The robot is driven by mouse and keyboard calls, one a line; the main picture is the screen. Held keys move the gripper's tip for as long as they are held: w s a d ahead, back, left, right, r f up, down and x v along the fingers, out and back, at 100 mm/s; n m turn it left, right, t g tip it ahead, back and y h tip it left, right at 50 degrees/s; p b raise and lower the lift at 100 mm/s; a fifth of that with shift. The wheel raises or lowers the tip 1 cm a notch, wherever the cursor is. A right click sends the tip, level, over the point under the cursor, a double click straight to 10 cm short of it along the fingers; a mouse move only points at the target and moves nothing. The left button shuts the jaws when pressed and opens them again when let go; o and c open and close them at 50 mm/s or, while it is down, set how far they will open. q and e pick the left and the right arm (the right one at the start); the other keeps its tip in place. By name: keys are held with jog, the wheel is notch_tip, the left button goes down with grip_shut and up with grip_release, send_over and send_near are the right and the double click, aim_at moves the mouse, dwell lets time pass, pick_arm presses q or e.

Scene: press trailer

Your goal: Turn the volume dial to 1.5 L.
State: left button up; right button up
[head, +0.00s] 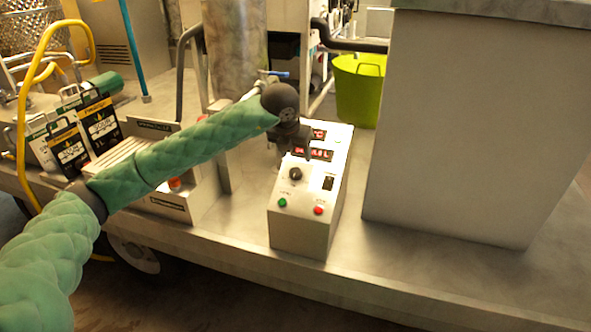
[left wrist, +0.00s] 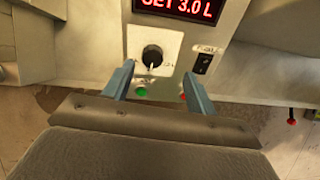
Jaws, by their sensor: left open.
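The volume dial (head: 295,174) is a round black knob with a pale pointer mark on the front of a white control box (head: 306,226). In the left wrist view the dial (left wrist: 152,56) sits between and just beyond the fingers, which do not touch it. The red display above it (left wrist: 180,8) reads SET 3.0 L. My left gripper (left wrist: 158,82) is open, with one blue-grey finger on each side below the dial. In the head view it hangs over the box and partly covers the displays. My right gripper is not in view.
A green button (head: 282,202) and a red button (head: 319,210) sit below the dial, with a black switch (head: 328,183) to its right. A large pale cabinet (head: 455,130) stands to the right, and a lime bucket (head: 359,90) behind. The trailer deck between box and cabinet is clear.

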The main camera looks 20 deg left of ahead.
aim_at(296, 171)
pick_arm(q)
jog(key=shift+n+g, duration=0.3)
jog(key=shift+n, duration=0.2)
jog(key=x, duration=0.1)
jog(key=p+x, duration=0.1)
jog(key=x, duration=0.1)
jog(key=a+x, duration=0.1)
jog(key=x, duration=0.1)
jog(key=shift+s+f+p, duration=0.1)
jog(key=shift+s+p, duration=0.2)
jog(key=shift+x, duration=0.9)
jog(key=shift+w+f+p, duration=0.25)
jog(key=shift+f+p, duration=0.05)
jog(key=shift+f, duration=0.2)
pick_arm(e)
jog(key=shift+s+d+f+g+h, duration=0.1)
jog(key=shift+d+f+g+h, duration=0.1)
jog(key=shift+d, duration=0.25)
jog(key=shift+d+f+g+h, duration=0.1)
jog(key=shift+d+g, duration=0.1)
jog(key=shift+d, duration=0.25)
pick_arm(q)
jog(key=c, duration=1)
